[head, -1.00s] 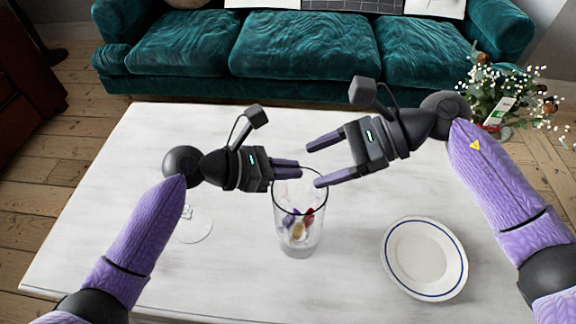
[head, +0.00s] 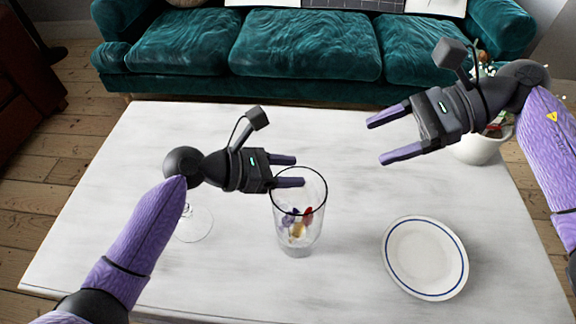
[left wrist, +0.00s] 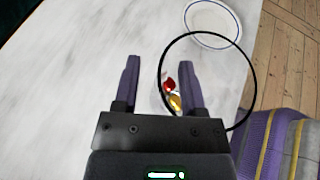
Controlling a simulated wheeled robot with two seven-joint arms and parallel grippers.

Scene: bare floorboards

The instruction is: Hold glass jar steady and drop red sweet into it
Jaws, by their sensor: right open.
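The glass jar (head: 299,247) stands upright on the white table. Inside it lie the red sweet (head: 307,215), a yellow one (head: 299,231) and a purple one (head: 288,217). In the left wrist view the red sweet (left wrist: 170,84) shows within the jar's dark rim (left wrist: 253,88). My left gripper (head: 292,171) is open at the jar's left side; one finger overlaps the rim in both views, and I cannot tell whether it touches. My right gripper (head: 378,140) is open and empty, above the table and clear of the jar to the right.
A white plate with a blue ring (head: 425,257) lies right of the jar. A clear glass foot (head: 196,224) shows beside my left arm. A white flowerpot (head: 479,149) stands at the back right. A green sofa (head: 305,50) is behind the table.

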